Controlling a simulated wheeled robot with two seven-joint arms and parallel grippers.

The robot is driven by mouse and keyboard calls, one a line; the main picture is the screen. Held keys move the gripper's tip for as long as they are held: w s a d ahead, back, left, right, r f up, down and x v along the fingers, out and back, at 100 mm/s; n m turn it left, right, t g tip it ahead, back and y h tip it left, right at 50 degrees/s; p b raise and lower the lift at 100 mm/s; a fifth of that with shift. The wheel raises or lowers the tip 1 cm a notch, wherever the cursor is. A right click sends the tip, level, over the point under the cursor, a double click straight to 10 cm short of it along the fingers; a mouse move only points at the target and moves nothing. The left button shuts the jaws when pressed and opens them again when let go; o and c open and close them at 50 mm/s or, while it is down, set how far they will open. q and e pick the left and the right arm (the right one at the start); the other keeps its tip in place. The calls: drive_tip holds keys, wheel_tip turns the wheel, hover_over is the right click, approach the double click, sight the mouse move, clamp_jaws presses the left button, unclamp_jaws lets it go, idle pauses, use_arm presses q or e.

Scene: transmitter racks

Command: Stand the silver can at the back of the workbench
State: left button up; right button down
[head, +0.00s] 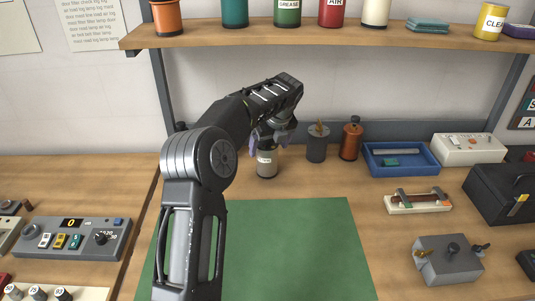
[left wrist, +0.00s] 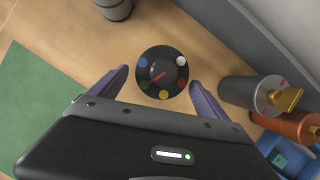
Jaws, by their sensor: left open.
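The silver can (head: 267,164), grey with a white label, stands upright on the workbench just behind the green mat. My left gripper (head: 268,141) is right above it, pointing down, with its purple fingers apart around the can's top. In the left wrist view, a round black top with coloured dots and a red pointer (left wrist: 162,73) lies between the open fingertips (left wrist: 159,78); it appears to be this can's top. I see a gap on both sides. My right gripper is not in view.
A grey canister with a brass top (head: 317,145) and a copper canister (head: 351,142) stand close to the right. Beyond them are a blue tray (head: 402,173) and a black toolbox (head: 497,193). A shelf (head: 330,38) hangs above. The green mat (head: 290,245) is bare.

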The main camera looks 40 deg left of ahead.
use_arm(q)
drive_tip(key=v, duration=0.7)
drive_tip(key=shift+r, duration=0.2)
drive_tip(key=shift+s+d+f, duration=0.1)
drive_tip(key=shift+d+f, duration=0.05)
idle(1.4)
